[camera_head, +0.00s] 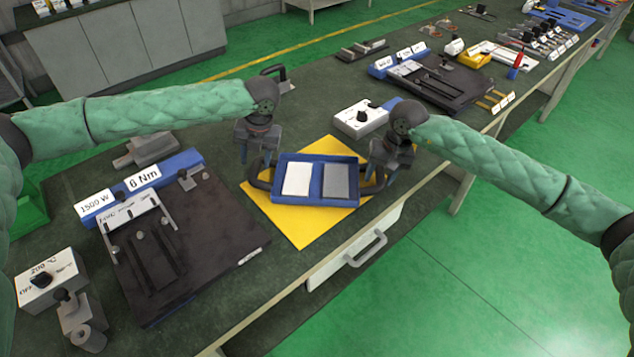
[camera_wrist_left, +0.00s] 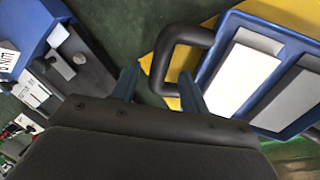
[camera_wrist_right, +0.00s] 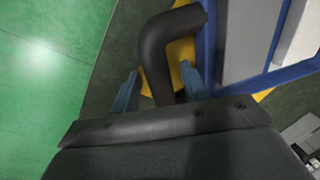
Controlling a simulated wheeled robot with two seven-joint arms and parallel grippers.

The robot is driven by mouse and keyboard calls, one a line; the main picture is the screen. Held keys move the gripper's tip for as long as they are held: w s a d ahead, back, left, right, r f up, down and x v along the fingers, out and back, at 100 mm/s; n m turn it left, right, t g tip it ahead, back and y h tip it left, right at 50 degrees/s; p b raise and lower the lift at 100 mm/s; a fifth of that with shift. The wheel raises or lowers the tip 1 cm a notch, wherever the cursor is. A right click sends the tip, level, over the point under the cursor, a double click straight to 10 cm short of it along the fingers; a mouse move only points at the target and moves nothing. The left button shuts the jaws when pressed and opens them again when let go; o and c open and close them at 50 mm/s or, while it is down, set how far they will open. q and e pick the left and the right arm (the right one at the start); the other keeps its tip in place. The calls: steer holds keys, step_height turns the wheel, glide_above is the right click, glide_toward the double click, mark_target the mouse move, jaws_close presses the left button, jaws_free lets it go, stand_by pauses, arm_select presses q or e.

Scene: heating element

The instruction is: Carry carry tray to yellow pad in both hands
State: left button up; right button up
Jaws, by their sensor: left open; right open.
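The blue carry tray (camera_head: 316,199) lies on the yellow pad (camera_head: 308,232), with a white plate (camera_head: 298,179) and a grey plate (camera_head: 336,182) in its two compartments. It has a black handle at each end. My left gripper (camera_head: 257,158) is open at the tray's left handle (camera_wrist_left: 178,50); in the left wrist view one fingertip is beside the handle and the other overlaps its opening. My right gripper (camera_head: 381,176) is open at the right handle (camera_wrist_right: 160,50), which shows between its fingers in the right wrist view. Neither gripper is closed on a handle.
A dark fixture (camera_head: 190,250) with a blue 6 Nm label block stands left of the pad. A white control box (camera_head: 360,120) stands behind the tray. A drawer handle (camera_head: 366,250) sticks out below the table's front edge. Another fixture (camera_head: 435,80) stands farther back.

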steer(key=shift+r, duration=0.15)
arm_select(q)
step_height(320, 180, up, 7)
steer(key=d, duration=0.1)
steer(key=shift+d, duration=0.15)
arm_select(e)
step_height(320, 180, up, 11)
steer(key=d, duration=0.2)
steer(key=shift+d+r, duration=0.15)
steer(key=shift+r, duration=0.05)
stand_by(0.4)
